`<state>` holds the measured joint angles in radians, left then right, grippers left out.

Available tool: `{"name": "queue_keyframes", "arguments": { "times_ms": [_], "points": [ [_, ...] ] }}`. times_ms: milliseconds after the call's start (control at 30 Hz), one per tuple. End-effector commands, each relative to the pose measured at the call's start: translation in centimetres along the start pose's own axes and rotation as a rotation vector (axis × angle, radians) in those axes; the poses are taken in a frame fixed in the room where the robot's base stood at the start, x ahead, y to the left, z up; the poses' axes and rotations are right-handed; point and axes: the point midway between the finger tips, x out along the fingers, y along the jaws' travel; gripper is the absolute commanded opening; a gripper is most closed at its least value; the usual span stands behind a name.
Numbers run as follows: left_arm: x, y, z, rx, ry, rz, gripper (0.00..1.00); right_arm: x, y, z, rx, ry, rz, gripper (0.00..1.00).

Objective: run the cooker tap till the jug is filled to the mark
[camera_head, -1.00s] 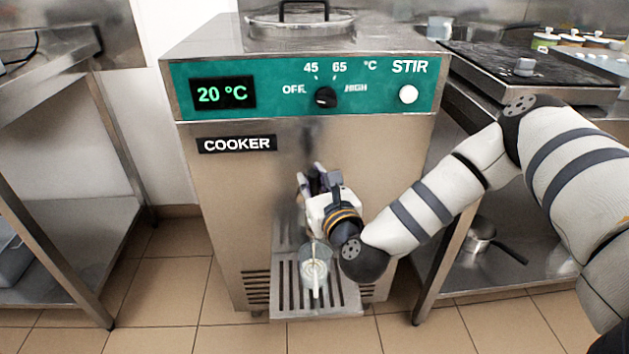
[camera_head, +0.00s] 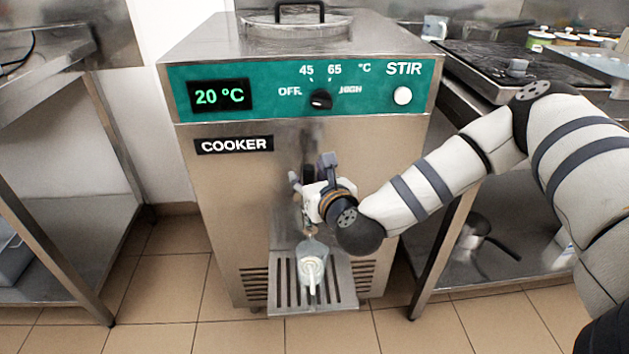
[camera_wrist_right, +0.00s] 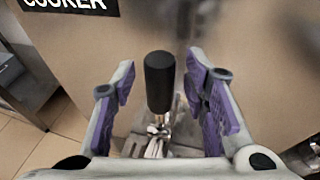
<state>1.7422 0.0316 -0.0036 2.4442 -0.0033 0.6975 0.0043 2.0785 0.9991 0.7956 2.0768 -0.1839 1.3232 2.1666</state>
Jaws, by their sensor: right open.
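The cooker (camera_head: 225,195) stands ahead with its display reading 20 °C. Its tap has a black handle (camera_wrist_right: 160,82), upright in the right wrist view, above a metal spout. My right gripper (camera_head: 315,172) is at the tap on the cooker's front. In the wrist view its purple-padded fingers (camera_wrist_right: 165,95) are open, one on each side of the handle, with gaps between. The clear jug (camera_head: 312,262) stands below the tap, its handle toward me. Its mark and liquid level are too small to read. My left gripper is out of view.
The jug stands on a slatted drip tray (camera_head: 342,290) jutting from the cooker. The control panel (camera_head: 270,75) has a dark knob (camera_head: 320,99) and a white STIR button (camera_head: 402,95). Steel tables stand at both sides; a pan (camera_head: 475,240) is on the right lower shelf.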

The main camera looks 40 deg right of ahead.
Motion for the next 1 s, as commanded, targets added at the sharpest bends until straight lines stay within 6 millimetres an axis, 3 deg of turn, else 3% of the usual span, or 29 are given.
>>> {"name": "queue_keyframes", "arguments": {
  "times_ms": [300,433,1000],
  "points": [
    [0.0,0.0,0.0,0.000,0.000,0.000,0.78,-8.2,0.0,0.0,0.003,0.003,0.000,0.41],
    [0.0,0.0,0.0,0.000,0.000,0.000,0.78,-10.3,0.0,0.0,0.002,0.002,0.001,0.41],
    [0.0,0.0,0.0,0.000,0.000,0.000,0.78,-11.0,0.0,0.1,0.001,0.000,-0.001,0.41]
  ]
}}
